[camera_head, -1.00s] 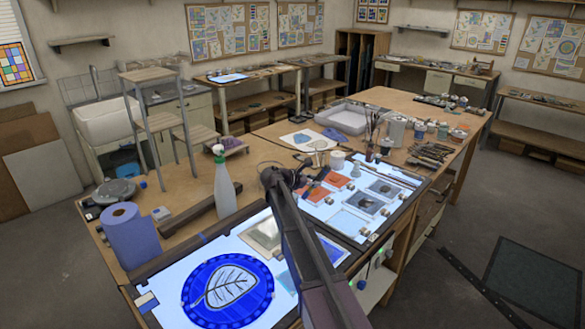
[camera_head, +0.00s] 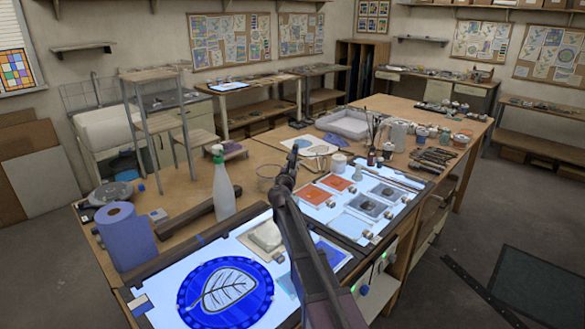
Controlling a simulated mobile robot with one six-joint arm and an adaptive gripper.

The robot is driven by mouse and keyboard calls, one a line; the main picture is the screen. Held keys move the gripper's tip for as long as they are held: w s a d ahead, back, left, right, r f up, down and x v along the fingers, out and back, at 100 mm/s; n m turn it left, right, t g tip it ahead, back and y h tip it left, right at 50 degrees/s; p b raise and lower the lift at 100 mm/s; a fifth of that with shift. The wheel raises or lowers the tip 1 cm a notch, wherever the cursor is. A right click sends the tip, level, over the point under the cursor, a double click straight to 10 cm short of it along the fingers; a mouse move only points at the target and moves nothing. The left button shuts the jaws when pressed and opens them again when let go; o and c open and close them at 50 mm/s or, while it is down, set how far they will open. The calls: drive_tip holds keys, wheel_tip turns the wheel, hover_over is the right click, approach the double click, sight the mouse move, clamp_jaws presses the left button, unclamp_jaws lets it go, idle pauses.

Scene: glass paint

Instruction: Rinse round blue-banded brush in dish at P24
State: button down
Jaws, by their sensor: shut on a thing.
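A clear round glass vessel (camera_head: 267,177) stands just left of the gripper. I cannot read any P24 label, nor tell whether this vessel is that dish. Whether the brush touches anything is hidden.
A white spray bottle (camera_head: 223,188) and a blue paper roll (camera_head: 126,236) stand at left. A lit panel with a blue leaf roundel (camera_head: 225,292) lies in front. Glass tiles (camera_head: 315,194) lie on a second lit panel at right. A white cup (camera_head: 338,163) and brush jars stand behind.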

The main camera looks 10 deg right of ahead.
drive_tip(key=shift+f, duration=0.1)
idle(0.3)
wheel_tip(320, 180, down, 8)
drive_tip(key=b, duration=0.8)
drive_tip(key=shift+w+a, duration=0.15)
drive_tip(key=shift+w, duration=0.05)
drive_tip(key=shift+s+a, duration=0.2)
drive_tip(key=shift+a, duration=0.05)
idle(1.1)
drive_tip(key=shift+w+d, duration=0.4)
drive_tip(key=shift+d, duration=0.15)
drive_tip(key=shift+s+a, duration=0.1)
idle(0.6)
drive_tip(key=shift+s+a, duration=0.3)
drive_tip(key=shift+a, duration=0.15)
